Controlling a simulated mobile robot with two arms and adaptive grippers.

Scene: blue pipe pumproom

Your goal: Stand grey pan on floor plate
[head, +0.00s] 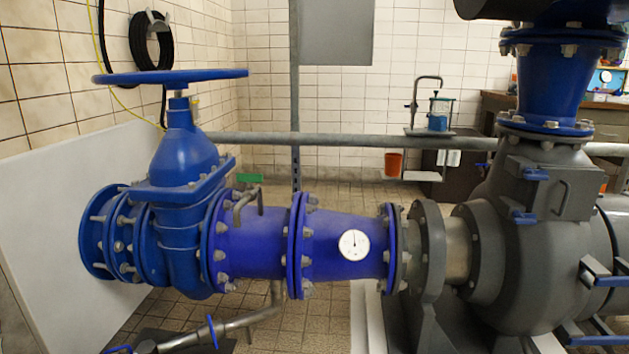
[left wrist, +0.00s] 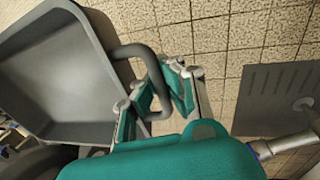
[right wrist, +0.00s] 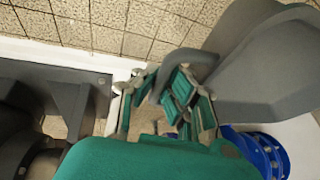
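The grey pan (left wrist: 55,65) is a deep tray with sloping walls, tilted in the left wrist view. Its looped handle (left wrist: 152,65) passes between the fingers of my left gripper (left wrist: 158,95), which is shut on it. In the right wrist view the pan (right wrist: 265,70) shows at the upper right. My right gripper (right wrist: 165,95) is shut on its other looped handle (right wrist: 185,58). A flat grey plate with slots (left wrist: 265,100), which looks like the floor plate, lies on the tiles at the right of the left wrist view. The pan and grippers are out of the head view.
A blue valve and pipe (head: 250,240) with a gauge run across the head view to a grey pump (head: 530,240). A thin pipe with a blue valve handle (head: 212,332) runs low in front. A dark pump base (right wrist: 60,85) is left of my right gripper.

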